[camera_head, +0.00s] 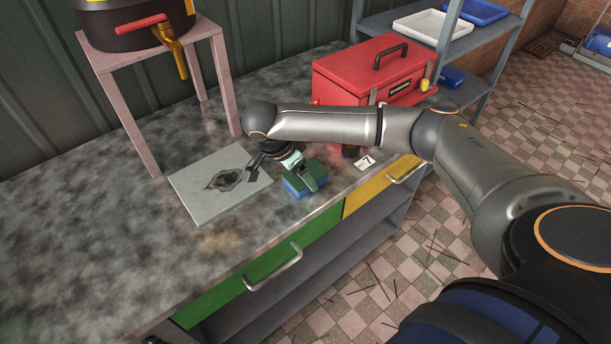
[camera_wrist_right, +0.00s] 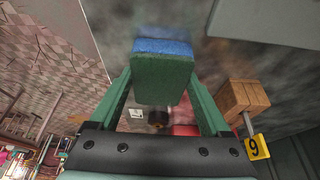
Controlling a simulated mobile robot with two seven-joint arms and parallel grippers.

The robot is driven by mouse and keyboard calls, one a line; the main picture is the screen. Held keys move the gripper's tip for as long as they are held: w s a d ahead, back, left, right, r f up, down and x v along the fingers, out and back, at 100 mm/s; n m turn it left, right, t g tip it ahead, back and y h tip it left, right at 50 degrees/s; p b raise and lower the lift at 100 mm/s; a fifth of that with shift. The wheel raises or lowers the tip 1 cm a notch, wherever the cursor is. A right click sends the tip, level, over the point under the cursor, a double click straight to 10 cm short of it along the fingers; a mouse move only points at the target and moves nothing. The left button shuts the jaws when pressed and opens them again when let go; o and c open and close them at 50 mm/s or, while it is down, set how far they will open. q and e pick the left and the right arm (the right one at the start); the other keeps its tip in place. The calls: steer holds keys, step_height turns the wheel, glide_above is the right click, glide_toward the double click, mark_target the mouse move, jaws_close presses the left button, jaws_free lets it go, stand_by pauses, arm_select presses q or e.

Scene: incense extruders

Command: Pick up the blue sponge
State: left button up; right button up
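The blue sponge (camera_head: 293,187) lies on the grey counter, just right of a light square plate (camera_head: 190,195). It has a blue lower layer and a dark green upper layer. My right gripper (camera_head: 281,172) is low over the sponge, with its fingers spread apart. In the right wrist view the sponge (camera_wrist_right: 163,77) sits between the two green fingers of my right gripper (camera_wrist_right: 162,75), near their tips. I see no clear sign that they grip it. My left gripper is in neither view.
A red toolbox (camera_head: 350,85) stands on the counter behind my right arm. A number card (camera_head: 365,162) lies right of the sponge. A stool (camera_head: 150,55) carrying a dark pot stands at the back left. The front left counter is clear.

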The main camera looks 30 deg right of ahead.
steer(key=c, duration=0.8)
steer(key=shift+r, duration=0.15)
steer(key=shift+r, duration=0.3)
step_height(320, 180, up, 2)
steer(key=shift+r, duration=0.1)
steer(key=s+r, duration=0.1)
steer(key=s+a+r, duration=0.1)
steer(key=r, duration=0.1)
steer(key=a+r, duration=0.1)
steer(key=shift+s+a+r+p, duration=0.25)
steer(key=shift+s+r+p, duration=0.05)
steer(key=shift+s+p, duration=0.1)
steer(key=s+a+r+p, duration=0.4)
steer(key=s+a+r, duration=0.1)
steer(key=s, duration=0.3)
steer(key=shift+a+r, duration=0.2)
steer(key=shift+a, duration=0.6)
